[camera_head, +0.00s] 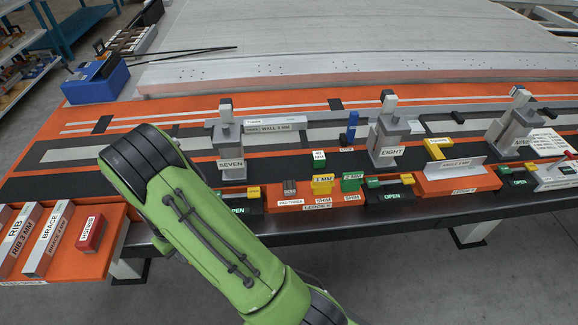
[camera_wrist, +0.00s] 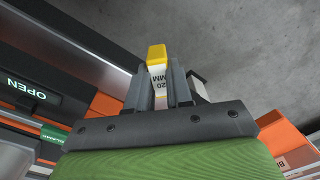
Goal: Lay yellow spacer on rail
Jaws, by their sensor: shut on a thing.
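In the wrist view, my gripper (camera_wrist: 159,92) is shut on the yellow spacer (camera_wrist: 157,53). Its yellow end stands out past the fingers, and a white label reading "20 MM" shows between them. Grey floor lies behind it. In the head view my green arm crosses the front left of the bench, and my gripper and the held spacer are not visible there. A long pale rail strip (camera_head: 75,154) runs along the orange and black bench, partly hidden by my arm. I cannot tell for sure that this is the task's rail.
Grey clamp towers SEVEN (camera_head: 230,145), EIGHT (camera_head: 388,140) and a third (camera_head: 511,124) stand along the bench. Yellow (camera_head: 322,184) and green (camera_head: 351,181) shims sit at the front edge. A red block (camera_head: 90,234) and labelled white parts lie at left. A blue bin (camera_head: 96,82) stands behind.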

